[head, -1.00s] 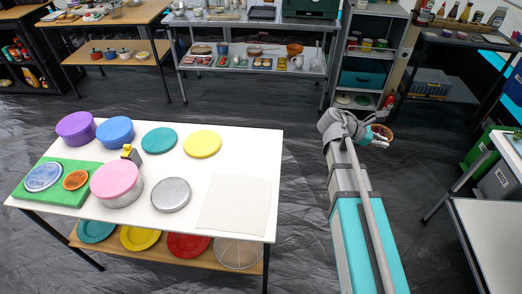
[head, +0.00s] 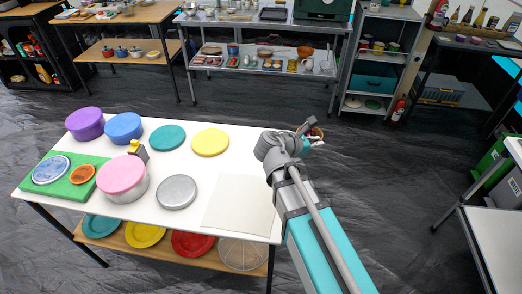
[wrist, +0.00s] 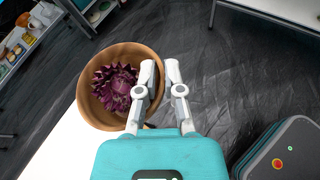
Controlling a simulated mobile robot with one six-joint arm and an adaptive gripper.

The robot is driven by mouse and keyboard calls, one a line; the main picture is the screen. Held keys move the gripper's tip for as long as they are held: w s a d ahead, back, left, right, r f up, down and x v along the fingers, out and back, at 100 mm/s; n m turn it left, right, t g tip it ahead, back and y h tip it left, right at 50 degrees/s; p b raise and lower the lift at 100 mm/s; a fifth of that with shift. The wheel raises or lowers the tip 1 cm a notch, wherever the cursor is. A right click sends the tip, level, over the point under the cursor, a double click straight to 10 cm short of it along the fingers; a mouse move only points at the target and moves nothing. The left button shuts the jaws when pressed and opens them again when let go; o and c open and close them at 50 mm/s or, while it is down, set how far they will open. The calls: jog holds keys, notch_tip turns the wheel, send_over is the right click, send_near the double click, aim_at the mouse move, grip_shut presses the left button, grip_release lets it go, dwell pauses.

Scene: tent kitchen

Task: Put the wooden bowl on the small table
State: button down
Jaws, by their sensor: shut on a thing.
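My gripper (wrist: 160,72) is shut on the rim of the wooden bowl (wrist: 90,108), with one finger inside the bowl and one outside. A dark purple leafy thing (wrist: 112,86) lies in the bowl. In the head view my gripper (head: 310,139) is beyond the right edge of the white table (head: 235,205), and the bowl (head: 317,132) shows only as a small brown patch, mostly hidden by my arm. In the wrist view a white tabletop (wrist: 62,145) lies below and left of the bowl. The bowl is held in the air over or near that table's edge.
The white table holds purple (head: 85,124), blue (head: 124,128), teal (head: 167,137) and yellow (head: 210,142) round things, a pink-lidded pot (head: 122,178), a grey lid (head: 176,192) and a green board (head: 64,176). A pale sheet (head: 238,206) lies at its right end. Shelves stand behind.

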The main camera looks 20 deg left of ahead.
jog(key=s+a+n+t+y, duration=0.1)
jog(key=s+a+n+y, duration=0.1)
jog(key=s+a, duration=0.2)
jog(key=a, duration=0.3)
jog(key=shift+f+t, duration=0.25)
jog(key=shift+t, duration=0.05)
jog(key=shift+w+a+f+b, duration=1.4)
jog(key=shift+a+f+b, duration=0.1)
jog(key=shift+a+b, duration=0.15)
jog(key=shift+w+a+f+b, duration=1.35)
jog(key=shift+a+f+b, duration=0.15)
jog(key=shift+a, duration=0.2)
jog(key=shift+w+a+f+b, duration=1.4)
jog(key=shift+a+f+b, duration=0.1)
jog(key=shift+a+b, duration=0.15)
jog(key=shift+w+a+f+b, duration=0.3)
jog(key=shift+a+f+b, duration=0.15)
jog(key=shift+f+b, duration=0.25)
jog(key=shift+d+f+b, duration=0.1)
jog(key=shift+f+b, duration=1.2)
jog(key=shift+f, duration=0.05)
jog(key=shift+f, duration=0.15)
